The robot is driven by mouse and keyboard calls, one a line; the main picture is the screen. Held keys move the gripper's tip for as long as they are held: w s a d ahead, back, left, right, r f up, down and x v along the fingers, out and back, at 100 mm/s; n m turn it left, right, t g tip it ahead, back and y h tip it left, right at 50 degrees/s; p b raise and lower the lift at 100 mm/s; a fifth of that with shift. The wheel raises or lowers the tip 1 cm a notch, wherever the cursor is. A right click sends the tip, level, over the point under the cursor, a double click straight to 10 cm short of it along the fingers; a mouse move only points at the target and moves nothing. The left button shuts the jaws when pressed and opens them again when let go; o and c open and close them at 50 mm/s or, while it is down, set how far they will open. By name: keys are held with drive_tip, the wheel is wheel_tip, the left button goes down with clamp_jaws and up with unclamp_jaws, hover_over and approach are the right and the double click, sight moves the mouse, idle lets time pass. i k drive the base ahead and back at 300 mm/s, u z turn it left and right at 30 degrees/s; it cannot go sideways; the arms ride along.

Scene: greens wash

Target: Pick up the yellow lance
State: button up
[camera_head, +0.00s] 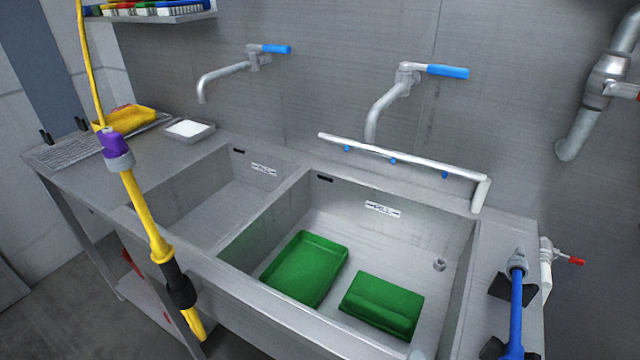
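The yellow lance (146,212) is at the left of the head view, in front of the left sink basin. It is a long yellow tube with a purple and grey collar near its top and a black sleeve near its lower end. It slants down to the right, and a yellow hose (90,65) runs up from its top. I cannot tell what supports it. My gripper is not in view, and nothing visible holds the lance.
Two green trays (306,268) (382,305) lie in the right basin. A blue lance (516,310) is at black brackets on the right. Taps with blue handles (447,71) and a white bar (405,158) stand above the basins.

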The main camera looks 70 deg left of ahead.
sight(163, 253)
drive_tip(key=u, duration=3)
drive_tip(key=k, duration=0.65)
drive_tip(key=z, duration=1)
drive_tip(key=i, duration=0.5)
drive_tip(key=u, duration=0.05)
